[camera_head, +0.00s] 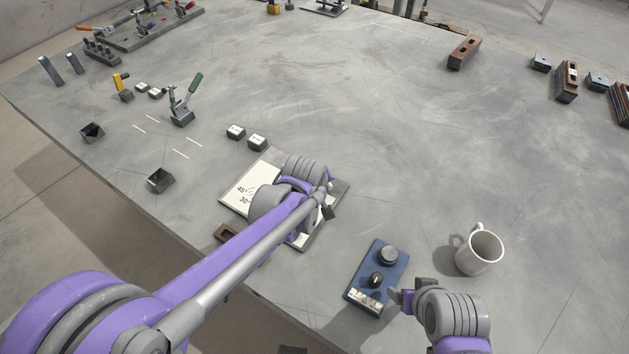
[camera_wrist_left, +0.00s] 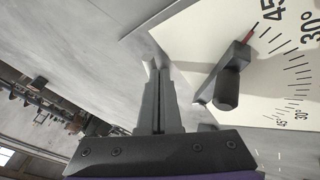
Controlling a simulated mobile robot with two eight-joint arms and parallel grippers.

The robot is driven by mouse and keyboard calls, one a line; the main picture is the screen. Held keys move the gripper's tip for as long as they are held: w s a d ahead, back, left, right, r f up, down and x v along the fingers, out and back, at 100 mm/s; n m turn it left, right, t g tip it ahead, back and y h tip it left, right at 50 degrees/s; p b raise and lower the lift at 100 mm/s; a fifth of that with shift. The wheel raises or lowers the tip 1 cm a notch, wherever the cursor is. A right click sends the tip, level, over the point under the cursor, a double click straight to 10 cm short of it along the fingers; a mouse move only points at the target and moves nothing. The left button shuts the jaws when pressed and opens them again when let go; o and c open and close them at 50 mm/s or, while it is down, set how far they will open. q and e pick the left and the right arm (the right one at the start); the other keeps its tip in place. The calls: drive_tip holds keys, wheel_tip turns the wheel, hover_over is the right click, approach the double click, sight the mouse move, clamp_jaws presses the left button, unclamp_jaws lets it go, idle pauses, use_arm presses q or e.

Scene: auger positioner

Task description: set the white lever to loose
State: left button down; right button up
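A white plate with an angle scale (camera_head: 242,190) lies on the table, largely covered by my left arm. In the left wrist view the plate (camera_wrist_left: 200,40) carries a grey pointer (camera_wrist_left: 235,62) with a red tip near the 45 mark and a dark round knob (camera_wrist_left: 227,90). I cannot make out a white lever for certain; the arm hides much of the plate. My left gripper (camera_wrist_left: 158,75) is over the plate's edge, its fingers close together, with nothing clearly between them. My right gripper (camera_head: 402,298) is beside the blue box; its finger opening is unclear.
The blue box (camera_head: 392,273) with two knobs stands at the front, left of a white mug (camera_head: 480,250). A green-handled clamp (camera_head: 182,113) stands at the left. The table's middle right is clear.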

use_arm(q)
drive_tip(key=shift+w+d+n+y, duration=0.15)
drive_tip(key=shift+d+n+y, duration=0.5)
drive_tip(key=shift+n, duration=0.55)
use_arm(e)
drive_tip(key=shift+r, duration=0.2)
use_arm(q)
drive_tip(key=shift+w+d, duration=0.15)
drive_tip(key=shift+d, duration=0.2)
use_arm(e)
drive_tip(key=shift+r, duration=0.1)
use_arm(q)
drive_tip(key=shift+w+d, duration=0.15)
drive_tip(key=shift+d, duration=0.1)
drive_tip(key=shift+p, duration=0.3)
use_arm(e)
drive_tip(key=shift+r, duration=0.1)
